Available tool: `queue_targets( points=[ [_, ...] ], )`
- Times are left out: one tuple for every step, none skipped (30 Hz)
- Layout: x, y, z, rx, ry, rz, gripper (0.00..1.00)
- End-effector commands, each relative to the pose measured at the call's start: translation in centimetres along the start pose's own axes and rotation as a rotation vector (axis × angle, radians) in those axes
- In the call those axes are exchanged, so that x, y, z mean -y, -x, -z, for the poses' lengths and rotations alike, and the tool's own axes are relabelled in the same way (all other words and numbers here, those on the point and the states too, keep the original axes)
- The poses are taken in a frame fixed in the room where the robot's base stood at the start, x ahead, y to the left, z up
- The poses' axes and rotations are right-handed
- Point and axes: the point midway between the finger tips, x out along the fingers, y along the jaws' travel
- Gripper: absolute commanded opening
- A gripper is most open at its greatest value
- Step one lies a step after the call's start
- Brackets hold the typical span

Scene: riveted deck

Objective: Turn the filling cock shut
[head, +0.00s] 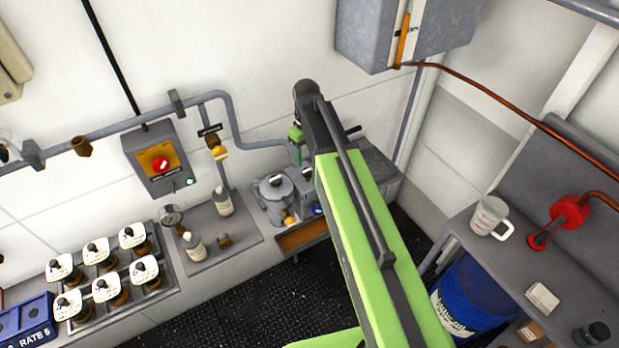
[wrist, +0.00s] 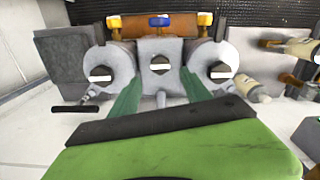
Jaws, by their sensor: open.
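My gripper (wrist: 160,82) is open. In the wrist view its two green fingers stand either side of the middle of a grey twin-pot unit (wrist: 159,48), with nothing held between them. The unit's middle cap (wrist: 159,67) and both round lids carry a white bar on a dark disc. Yellow knobs and one blue knob (wrist: 159,20) show on the unit's far side. In the head view one grey pot (head: 272,190) shows left of my arm; my arm hides much of the rest. No readable label shows which part is the filling cock.
A bench plate (head: 205,240) with bottles and a gauge lies left of the unit. A grey pipe (head: 240,135) runs along the wall. A grey box (head: 375,35) hangs above. A shelf with a white mug (head: 490,215) and red valve (head: 568,212) stands right.

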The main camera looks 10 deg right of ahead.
Motion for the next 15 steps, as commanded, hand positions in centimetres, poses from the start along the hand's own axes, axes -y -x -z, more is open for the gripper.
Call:
queue_targets(
  points=[
    [0.0,-2.1,0.0,0.0,0.0,0.0,0.56],
    [0.0,-2.7,0.0,0.0,0.0,0.0,0.56],
    [0.0,-3.5,0.0,0.0,0.0,0.0,0.56],
    [0.0,-4.1,0.0,0.0,0.0,0.0,0.56],
    [0.0,-4.7,0.0,0.0,0.0,0.0,0.56],
    [0.0,-5.3,0.0,0.0,0.0,0.0,0.56],
    [0.0,-5.8,0.0,0.0,0.0,0.0,0.56],
    [0.0,-6.1,0.0,0.0,0.0,0.0,0.56],
    [0.0,-6.4,0.0,0.0,0.0,0.0,0.56],
    [0.0,-6.6,0.0,0.0,0.0,0.0,0.56],
    [0.0,-6.7,0.0,0.0,0.0,0.0,0.56],
    [0.0,-6.8,0.0,0.0,0.001,0.0,0.56],
    [0.0,-6.7,0.0,0.0,0.001,0.0,0.56],
    [0.1,-6.7,0.0,0.0,0.001,0.0,0.56],
    [0.1,-6.6,0.0,0.0,0.001,0.0,0.56]
  ],
)
